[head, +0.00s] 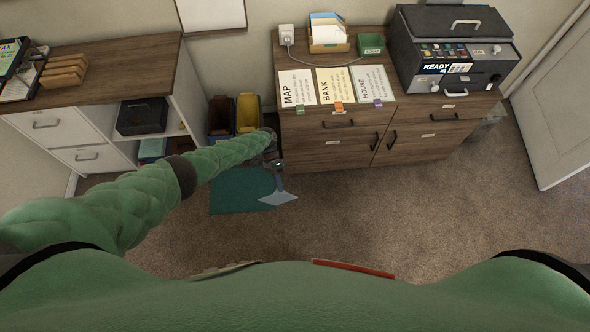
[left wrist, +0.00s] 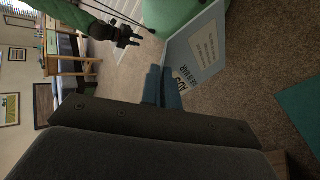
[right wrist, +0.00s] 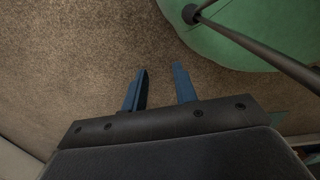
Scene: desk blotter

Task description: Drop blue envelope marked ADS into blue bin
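A pale blue envelope (head: 279,198) hangs from my left gripper (head: 276,166) in the head view, above the floor mat. In the left wrist view the envelope (left wrist: 202,50) shows dark lettering that seems to include ADS, and the gripper's fingers (left wrist: 162,88) are shut on its edge. The envelope is apart from both. My right gripper (right wrist: 160,90) is open and empty over carpet, outside the head view.
A teal mat (head: 233,196) lies on the carpet before the bins. A white-sided shelf unit (head: 110,75) stands left of the bins, and a wooden cabinet (head: 350,150) with cards and a printer (head: 455,50) stands right. The carpet (head: 400,220) at right is clear.

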